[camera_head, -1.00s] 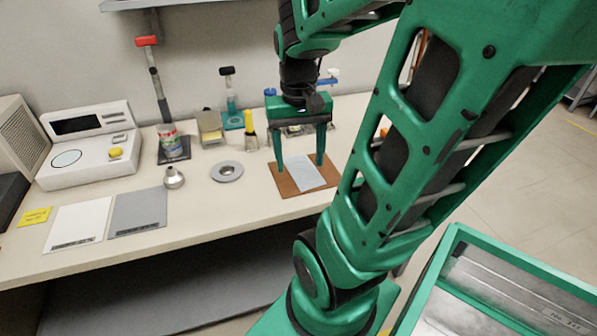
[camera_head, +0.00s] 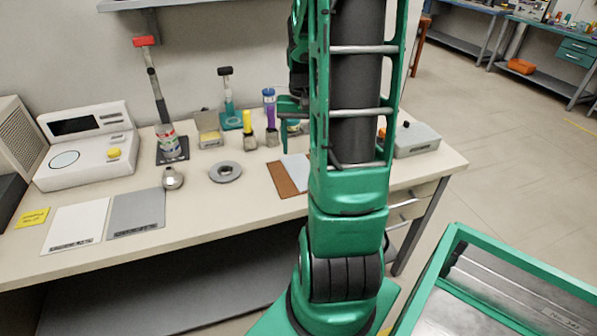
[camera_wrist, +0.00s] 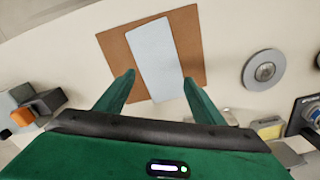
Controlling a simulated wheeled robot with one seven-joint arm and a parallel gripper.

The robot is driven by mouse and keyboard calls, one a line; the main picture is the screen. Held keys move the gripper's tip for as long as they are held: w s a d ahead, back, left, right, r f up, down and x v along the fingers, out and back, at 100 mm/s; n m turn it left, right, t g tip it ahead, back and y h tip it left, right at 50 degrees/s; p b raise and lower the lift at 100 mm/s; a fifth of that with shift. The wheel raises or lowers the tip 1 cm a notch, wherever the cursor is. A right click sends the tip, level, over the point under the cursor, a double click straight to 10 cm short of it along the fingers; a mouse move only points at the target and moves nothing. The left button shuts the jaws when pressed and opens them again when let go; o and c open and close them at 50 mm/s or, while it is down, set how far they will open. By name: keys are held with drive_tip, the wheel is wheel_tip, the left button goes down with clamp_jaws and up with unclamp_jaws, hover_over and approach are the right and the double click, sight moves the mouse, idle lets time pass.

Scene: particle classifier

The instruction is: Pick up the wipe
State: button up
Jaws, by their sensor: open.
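The wipe is a pale grey-white rectangle (camera_wrist: 155,60) lying flat on a brown mat (camera_wrist: 112,45) in the wrist view. In the head view the wipe (camera_head: 295,168) and the brown mat (camera_head: 283,182) show only in part, as my arm covers their right side. My gripper (camera_wrist: 157,86) is open and empty. In the wrist view its two fingers are apart, with the near end of the wipe between their tips. I cannot tell the fingers' height above the table. In the head view my arm hides most of the gripper.
A round grey disc (camera_head: 225,171) and a metal flask (camera_head: 173,178) stand left of the mat. White (camera_head: 76,225) and grey (camera_head: 137,212) sheets lie further left. Small bottles, including a yellow-topped one (camera_head: 247,122), stand behind. A grey box (camera_head: 416,138) stands at the right.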

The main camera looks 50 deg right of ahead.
sight(301, 171)
drive_tip(key=shift+f, duration=3.2)
drive_tip(key=shift+s, duration=0.1)
drive_tip(key=shift+c, duration=0.3)
drive_tip(key=shift+a+f, duration=0.1)
drive_tip(key=shift+a, duration=0.05)
clamp_jaws()
wheel_tip(301, 171, up, 12)
